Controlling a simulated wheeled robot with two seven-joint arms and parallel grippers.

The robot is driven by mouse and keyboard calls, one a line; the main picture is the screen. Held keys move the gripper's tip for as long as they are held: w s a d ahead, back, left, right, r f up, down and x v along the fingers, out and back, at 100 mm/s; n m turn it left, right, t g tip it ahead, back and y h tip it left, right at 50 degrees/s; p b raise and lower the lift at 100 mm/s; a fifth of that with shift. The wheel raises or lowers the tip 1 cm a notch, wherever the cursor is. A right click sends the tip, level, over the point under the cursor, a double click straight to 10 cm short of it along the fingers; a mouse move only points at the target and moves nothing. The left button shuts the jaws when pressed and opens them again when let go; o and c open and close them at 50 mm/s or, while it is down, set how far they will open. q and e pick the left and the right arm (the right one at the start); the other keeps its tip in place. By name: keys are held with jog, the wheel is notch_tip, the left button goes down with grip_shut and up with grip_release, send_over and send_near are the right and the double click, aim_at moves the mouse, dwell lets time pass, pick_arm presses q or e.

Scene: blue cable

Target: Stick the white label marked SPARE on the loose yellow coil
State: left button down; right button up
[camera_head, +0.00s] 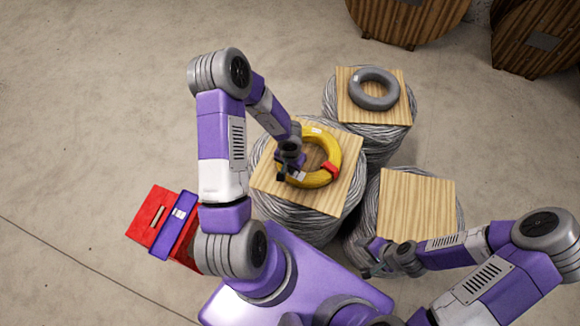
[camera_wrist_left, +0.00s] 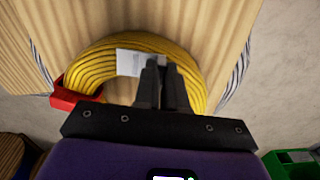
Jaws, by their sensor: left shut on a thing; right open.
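The yellow coil (camera_head: 327,143) lies flat on a square wooden board on top of a grey cable bundle; it also shows in the left wrist view (camera_wrist_left: 95,70). A red clip (camera_head: 331,170) wraps one part of it. My left gripper (camera_head: 288,172) is over the coil's left side, its fingers (camera_wrist_left: 160,68) shut on a white label (camera_wrist_left: 128,62). The label lies over or against the coil's strands; I cannot tell whether it is stuck. Its print is unreadable. My right gripper (camera_head: 372,262) is open and empty by the front edge of the bare board.
A grey coil (camera_head: 373,89) lies on the far board. The right board (camera_head: 417,205) is bare. A red toolbox (camera_head: 150,221) stands on the floor at left. Wooden reels (camera_head: 405,20) stand at the back. A green box (camera_wrist_left: 288,163) shows at the left wrist view's corner.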

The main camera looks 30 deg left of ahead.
pick_arm(q)
jog(key=shift+s+f, duration=0.1)
jog(key=shift+f, duration=0.05)
jog(key=c, duration=1)
grip_release()
notch_tip(320, 180, up, 3)
jog(key=shift+f+p, duration=0.2)
jog(key=shift+p, duration=1)
jog(key=shift+r, duration=2.3)
